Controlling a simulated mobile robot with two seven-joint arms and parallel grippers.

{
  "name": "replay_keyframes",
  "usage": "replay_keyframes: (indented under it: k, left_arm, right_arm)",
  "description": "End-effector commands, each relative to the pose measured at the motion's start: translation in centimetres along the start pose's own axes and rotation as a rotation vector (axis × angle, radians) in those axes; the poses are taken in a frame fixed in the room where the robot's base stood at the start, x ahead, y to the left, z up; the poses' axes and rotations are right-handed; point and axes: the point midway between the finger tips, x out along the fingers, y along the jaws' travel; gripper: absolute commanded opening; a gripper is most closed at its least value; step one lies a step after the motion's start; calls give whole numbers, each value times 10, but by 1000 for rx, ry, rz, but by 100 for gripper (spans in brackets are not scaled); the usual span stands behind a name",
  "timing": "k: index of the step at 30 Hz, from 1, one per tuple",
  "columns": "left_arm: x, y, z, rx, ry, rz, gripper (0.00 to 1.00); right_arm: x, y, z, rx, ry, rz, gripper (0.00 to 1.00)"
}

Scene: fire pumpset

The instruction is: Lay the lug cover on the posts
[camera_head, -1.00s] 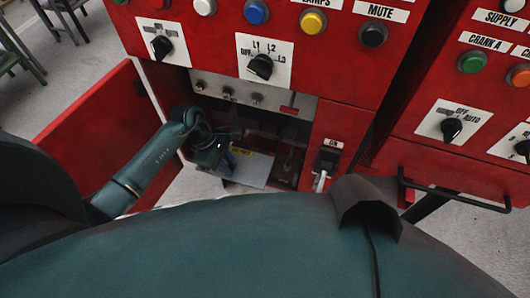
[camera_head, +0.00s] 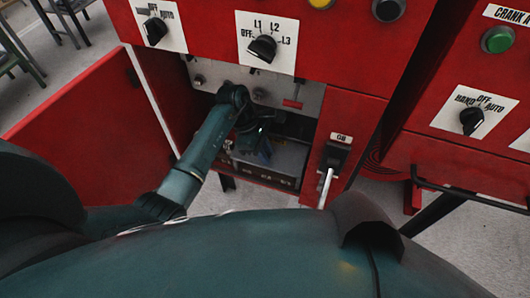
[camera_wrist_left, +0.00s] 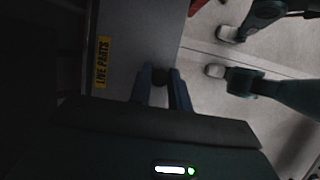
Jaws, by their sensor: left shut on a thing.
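The lug cover is a grey plate that shows in the head view (camera_head: 288,158), low inside the open red cabinet. In the left wrist view the grey plate (camera_wrist_left: 125,55) carries a yellow "LIVE PARTS" label (camera_wrist_left: 102,62). My left gripper (camera_head: 262,150) reaches into the cabinet and is shut at the cover's edge. Its blue fingers also show in the left wrist view (camera_wrist_left: 163,85), with a small dark knob-like piece between them. The posts are hidden or too dark to tell, so I cannot tell whether the cover touches them. My right gripper is out of view.
The red cabinet door (camera_head: 85,145) stands open at the left. A switch with a pale lever (camera_head: 333,163) is on the right side. A black handle bar (camera_head: 465,190) sticks out further right.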

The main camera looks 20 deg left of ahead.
Motion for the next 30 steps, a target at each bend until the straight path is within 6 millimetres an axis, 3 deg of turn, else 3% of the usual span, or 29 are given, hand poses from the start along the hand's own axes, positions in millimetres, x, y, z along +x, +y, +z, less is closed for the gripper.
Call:
replay_keyframes:
  k: [4, 5, 12, 22, 30]
  left_arm:
    - [2, 0, -1, 1, 0, 2, 0]
    - [2, 0, -1, 0, 0, 1, 20]
    - [1, 0, -1, 0, -1, 1, 39]
    - [-4, 0, 0, 1, 1, 2, 41]
    - [-48, 1, -1, 3, 4, 5, 41]
  right_arm:
    - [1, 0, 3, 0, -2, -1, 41]
    - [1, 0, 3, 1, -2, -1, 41]
    - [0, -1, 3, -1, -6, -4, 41]
    - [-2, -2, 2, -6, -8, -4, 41]
    - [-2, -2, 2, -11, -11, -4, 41]
